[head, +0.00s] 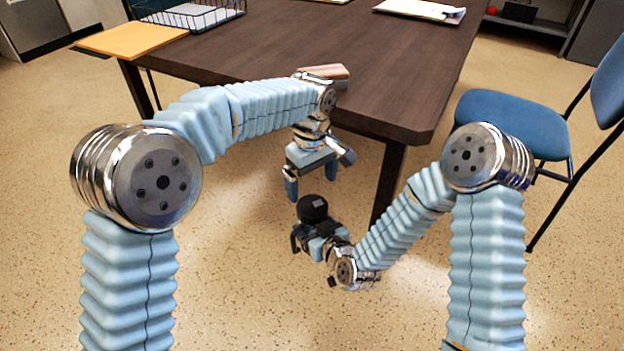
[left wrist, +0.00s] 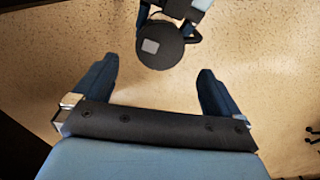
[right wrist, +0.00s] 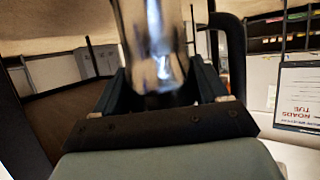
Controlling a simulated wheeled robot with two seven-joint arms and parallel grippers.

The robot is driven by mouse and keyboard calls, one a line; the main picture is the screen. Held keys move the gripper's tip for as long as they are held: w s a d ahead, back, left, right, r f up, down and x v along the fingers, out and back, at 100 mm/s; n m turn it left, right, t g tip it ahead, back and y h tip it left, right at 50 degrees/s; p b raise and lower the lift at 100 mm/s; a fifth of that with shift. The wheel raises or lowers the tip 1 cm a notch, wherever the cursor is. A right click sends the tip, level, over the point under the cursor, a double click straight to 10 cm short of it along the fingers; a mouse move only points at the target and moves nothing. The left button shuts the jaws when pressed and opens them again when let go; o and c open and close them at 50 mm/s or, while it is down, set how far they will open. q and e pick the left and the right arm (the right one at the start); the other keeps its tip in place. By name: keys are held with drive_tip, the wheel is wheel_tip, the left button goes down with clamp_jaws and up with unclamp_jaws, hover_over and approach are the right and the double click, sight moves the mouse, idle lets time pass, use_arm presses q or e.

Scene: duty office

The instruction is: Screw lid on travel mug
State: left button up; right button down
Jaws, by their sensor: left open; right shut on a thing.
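The travel mug (right wrist: 160,40) is a shiny metal cylinder with a dark handle (right wrist: 235,55) in the right wrist view. My right gripper (right wrist: 160,88) is shut on it. In the head view the black lid (head: 312,207) is at the mug's top, above my right gripper (head: 316,240); most of the mug's body is hidden there. The left wrist view shows the round lid (left wrist: 160,46) with a grey square on top. I cannot tell how tightly it sits. My left gripper (head: 311,182) is open and empty, fingers down, just above the lid and apart from it.
The dark table (head: 390,75) lies beyond both grippers, its front edge close to my left wrist. A brown block-like object (head: 325,72) lies near that edge. An orange folder (head: 132,40), a wire tray (head: 238,12) and a clipboard (head: 420,10) are farther back. A blue chair (head: 512,122) stands right.

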sight(312, 206)
idle(0.3)
use_arm(q)
drive_tip(key=shift+f, duration=4)
drive_tip(key=shift+c, duration=0.3)
drive_tip(key=c, duration=1)
drive_tip(key=m, duration=1)
